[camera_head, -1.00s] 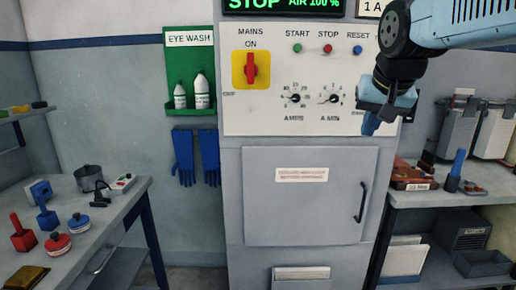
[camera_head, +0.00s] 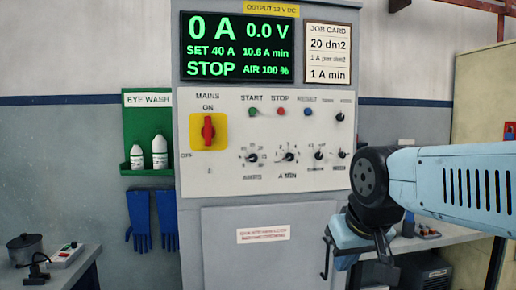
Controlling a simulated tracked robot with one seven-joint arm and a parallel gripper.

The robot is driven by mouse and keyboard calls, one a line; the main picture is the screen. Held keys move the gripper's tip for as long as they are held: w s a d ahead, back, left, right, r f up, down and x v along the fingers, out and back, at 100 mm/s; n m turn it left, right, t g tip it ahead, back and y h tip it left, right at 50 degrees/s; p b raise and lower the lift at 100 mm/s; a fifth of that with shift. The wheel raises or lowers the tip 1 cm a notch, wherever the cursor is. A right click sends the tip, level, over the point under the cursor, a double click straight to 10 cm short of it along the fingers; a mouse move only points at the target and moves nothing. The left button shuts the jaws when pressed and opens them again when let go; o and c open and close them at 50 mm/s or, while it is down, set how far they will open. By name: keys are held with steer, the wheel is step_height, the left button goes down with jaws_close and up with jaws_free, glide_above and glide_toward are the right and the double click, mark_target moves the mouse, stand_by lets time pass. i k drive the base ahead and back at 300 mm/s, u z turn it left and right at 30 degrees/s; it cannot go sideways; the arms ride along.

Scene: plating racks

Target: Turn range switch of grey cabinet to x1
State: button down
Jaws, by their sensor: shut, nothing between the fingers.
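The grey cabinet (camera_head: 262,215) stands in the middle with a white control panel (camera_head: 225,175). The panel carries an AMPS knob (camera_head: 251,156), an A MIN knob (camera_head: 289,156) and smaller dark knobs at the right: one upper (camera_head: 339,116), one lower left (camera_head: 319,155) and one lower right (camera_head: 341,154). Their labels are too small to read, so I cannot tell which is the range switch or where it points. My gripper (camera_head: 346,262) is shut and empty, below and right of the panel, apart from the knobs.
A red MAINS switch (camera_head: 208,131) on yellow is at the panel's left, under the green display (camera_head: 238,46). A job card (camera_head: 328,54) hangs top right. Benches stand on both sides. The space before the panel's knobs is clear.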

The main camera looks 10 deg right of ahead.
mark_target(318, 156)
steer(key=k, duration=1.15)
steer(key=z, duration=0.65)
steer(key=i, duration=1.4)
steer(key=u, duration=0.1)
